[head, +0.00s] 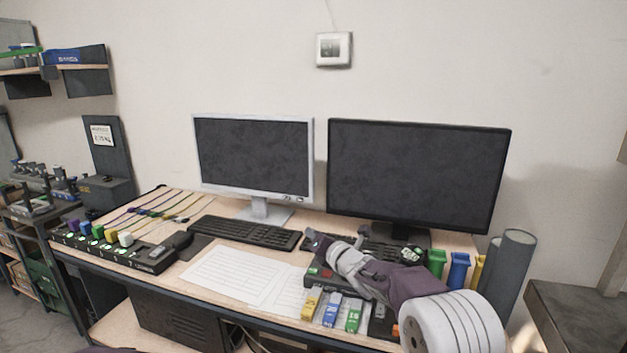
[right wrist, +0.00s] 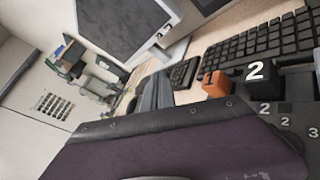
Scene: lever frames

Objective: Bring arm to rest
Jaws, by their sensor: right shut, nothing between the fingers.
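My right arm comes in from the lower right in the head view. Its right gripper (head: 314,241) is shut and empty, above the desk between the keyboard and the dark control unit (head: 318,273). The arm hides much of that unit. Yellow (head: 311,304), blue (head: 331,310) and green (head: 353,315) levers stick out at the unit's front. In the right wrist view, a dark purple part of my own arm fills the bottom, and an orange lever (right wrist: 215,84) stands beside a black block marked 2 (right wrist: 257,71). My left gripper is not in view.
Two monitors (head: 253,153) (head: 418,174) stand at the back. A keyboard (head: 244,233) and white papers (head: 239,273) lie on the desk. A black box (head: 138,257) with coloured knobs is at left. Grey cylinders (head: 512,262) stand at right.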

